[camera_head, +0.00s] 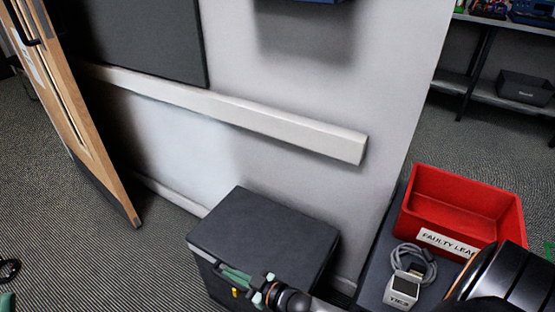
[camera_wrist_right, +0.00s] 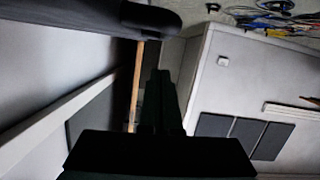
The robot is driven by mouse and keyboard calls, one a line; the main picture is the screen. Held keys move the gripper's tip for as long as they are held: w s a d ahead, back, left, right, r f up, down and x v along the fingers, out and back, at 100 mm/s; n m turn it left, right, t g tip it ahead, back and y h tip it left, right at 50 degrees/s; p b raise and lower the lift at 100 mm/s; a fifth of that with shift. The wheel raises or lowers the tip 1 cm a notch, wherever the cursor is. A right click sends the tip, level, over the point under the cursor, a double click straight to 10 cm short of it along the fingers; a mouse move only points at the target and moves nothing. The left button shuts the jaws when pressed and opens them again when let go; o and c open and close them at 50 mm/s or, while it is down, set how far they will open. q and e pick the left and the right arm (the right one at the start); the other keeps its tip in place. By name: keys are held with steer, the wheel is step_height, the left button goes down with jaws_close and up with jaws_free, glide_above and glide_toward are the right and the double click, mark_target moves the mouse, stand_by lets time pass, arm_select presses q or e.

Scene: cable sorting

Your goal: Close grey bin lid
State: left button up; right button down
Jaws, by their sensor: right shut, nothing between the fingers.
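The grey bin (camera_head: 212,283) stands on the floor against the wall in the head view. Its dark grey lid (camera_head: 265,232) lies flat across the top, and I see no open interior. My right gripper (camera_head: 240,283), with green fingers, is at the front edge of the lid, shut and empty. It hides part of that front edge, and I cannot tell whether it touches the lid. In the right wrist view the shut fingers (camera_wrist_right: 160,100) show dark, with no object between them. My left gripper is not recognisable in these views.
A red bin (camera_head: 462,203) labelled for faulty leads stands on a dark surface at the right, with a coiled grey cable and adapter (camera_head: 405,285) beside it. A white rail (camera_head: 240,110) runs along the wall. A wooden door (camera_head: 75,110) stands at the left above open carpet.

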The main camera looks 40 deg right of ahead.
mark_target(223, 279)
steer(key=shift+f, duration=0.7)
steer(key=shift+s+a+f+b, duration=0.1)
steer(key=shift+a+f+b, duration=0.05)
steer(key=shift+f+b, duration=0.4)
steer(key=shift+a+f+b, duration=0.1)
steer(key=shift+f+b, duration=0.35)
steer(key=shift+f, duration=0.15)
arm_select(q)
steer(key=shift+s+d+f+m+h, duration=0.15)
steer(key=shift+s+f+m+h, duration=0.35)
steer(key=shift+h, duration=0.3)
arm_select(e)
steer(key=shift+f, duration=0.1)
arm_select(q)
steer(key=shift+s, duration=0.15)
arm_select(e)
steer(key=shift+s+f, duration=0.1)
steer(key=shift+f, duration=0.1)
